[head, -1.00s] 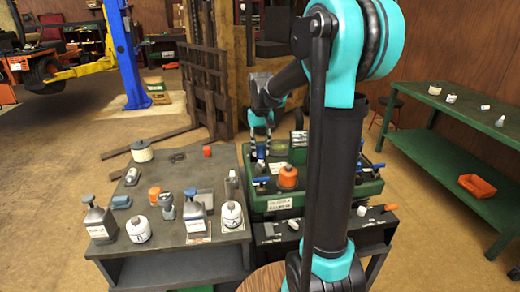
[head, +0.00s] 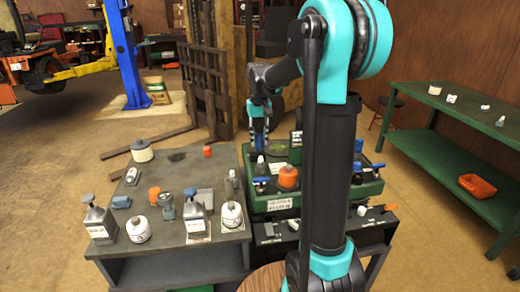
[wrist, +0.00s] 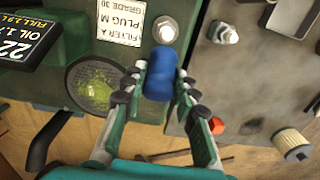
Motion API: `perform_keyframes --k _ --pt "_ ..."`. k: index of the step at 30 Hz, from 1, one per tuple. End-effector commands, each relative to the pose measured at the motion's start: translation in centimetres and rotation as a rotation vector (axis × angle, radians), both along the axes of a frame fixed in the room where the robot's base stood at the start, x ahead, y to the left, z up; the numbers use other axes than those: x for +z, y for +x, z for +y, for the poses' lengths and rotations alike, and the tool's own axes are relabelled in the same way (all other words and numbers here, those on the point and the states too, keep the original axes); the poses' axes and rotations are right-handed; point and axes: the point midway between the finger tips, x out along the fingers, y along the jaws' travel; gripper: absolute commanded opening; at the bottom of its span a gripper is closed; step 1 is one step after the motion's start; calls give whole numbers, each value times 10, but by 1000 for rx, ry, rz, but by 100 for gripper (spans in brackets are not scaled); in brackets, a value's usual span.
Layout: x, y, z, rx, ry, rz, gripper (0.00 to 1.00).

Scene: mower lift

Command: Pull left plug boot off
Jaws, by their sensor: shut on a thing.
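My gripper (wrist: 158,90) is shut on a blue plug boot (wrist: 159,76), seen between its fingers in the wrist view. In the head view my gripper (head: 258,132) holds the boot (head: 258,144) above the green engine housing (head: 328,188). A pale metal-tipped plug (wrist: 166,29) stands bare just past the boot's far end in the wrist view, with a gap showing between them. The plug also shows below the gripper in the head view (head: 261,166).
An orange cap (head: 288,176) and blue handles (head: 367,165) sit on the housing. Bottles and cans crowd the left bench (head: 175,262). A green bench (head: 440,150) with an orange tray (head: 477,185) stands at the right.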

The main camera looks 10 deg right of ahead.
Motion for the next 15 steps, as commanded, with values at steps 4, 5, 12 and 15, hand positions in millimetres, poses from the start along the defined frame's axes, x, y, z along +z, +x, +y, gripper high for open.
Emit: perform_keyframes --k 4,5,12,15 --pt "2 9 0 0 0 -2 18" --pt "3 11 0 0 0 -2 18" --pt "5 20 0 0 0 -2 18" --pt "5 22 0 0 0 -2 18"
